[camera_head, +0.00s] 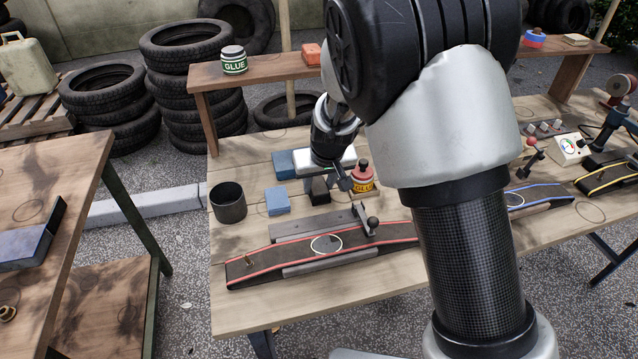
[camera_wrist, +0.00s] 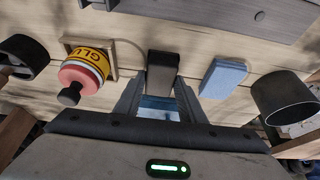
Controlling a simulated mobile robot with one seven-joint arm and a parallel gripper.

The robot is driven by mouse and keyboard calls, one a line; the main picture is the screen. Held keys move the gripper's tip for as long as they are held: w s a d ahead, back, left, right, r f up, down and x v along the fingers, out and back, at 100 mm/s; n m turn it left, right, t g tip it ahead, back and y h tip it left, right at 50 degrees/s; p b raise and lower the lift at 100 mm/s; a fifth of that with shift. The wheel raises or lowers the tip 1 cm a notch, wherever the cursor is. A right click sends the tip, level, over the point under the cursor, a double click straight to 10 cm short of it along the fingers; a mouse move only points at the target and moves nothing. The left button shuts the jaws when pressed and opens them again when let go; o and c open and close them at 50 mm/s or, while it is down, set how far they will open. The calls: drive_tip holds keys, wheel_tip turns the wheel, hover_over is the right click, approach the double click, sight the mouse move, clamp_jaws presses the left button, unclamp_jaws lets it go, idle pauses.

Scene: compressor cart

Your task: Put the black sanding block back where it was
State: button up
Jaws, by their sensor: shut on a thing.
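The black sanding block (camera_head: 319,190) is low over or on the wooden bench, between a light blue block and the glue bottle. In the wrist view the block (camera_wrist: 163,66) stands between my fingertips. My gripper (camera_wrist: 162,88) is shut on it; in the head view my gripper (camera_head: 330,178) is partly hidden by its own wrist. I cannot tell whether the block touches the bench top. The light blue block (camera_head: 277,201) lies to its left and shows in the wrist view (camera_wrist: 222,77) on the right. A darker blue block (camera_head: 284,163) lies behind.
A grey cup (camera_head: 229,203) stands left. A belt-like strip (camera_head: 290,262) with a clamp (camera_head: 364,218) lies in front. A shelf (camera_head: 265,70) runs behind.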

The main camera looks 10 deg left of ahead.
drive_tip(key=o, duration=1)
drive_tip(key=shift+f, duration=0.15)
drive_tip(key=shift+s+r, duration=0.1)
drive_tip(key=shift+r, duration=0.35)
drive_tip(key=p+v, duration=0.3)
drive_tip(key=v, duration=0.8)
drive_tip(key=s+d+r+m, duration=0.2)
drive_tip(key=s+d+r, duration=0.5)
drive_tip(key=d+r, duration=0.45)
drive_tip(key=s+d+r+m, duration=0.1)
drive_tip(key=s+d, duration=0.3)
drive_tip(key=s, duration=0.1)
drive_tip(key=s+d+r+m+t+h, duration=0.1)
drive_tip(key=s+d, duration=0.3)
drive_tip(key=s, duration=0.1)
drive_tip(key=s+d+r+m+h, duration=0.1)
drive_tip(key=s+d, duration=0.3)
drive_tip(key=s, duration=0.1)
drive_tip(key=shift+s+d+r, duration=0.1)
drive_tip(key=shift+s+d, duration=0.1)
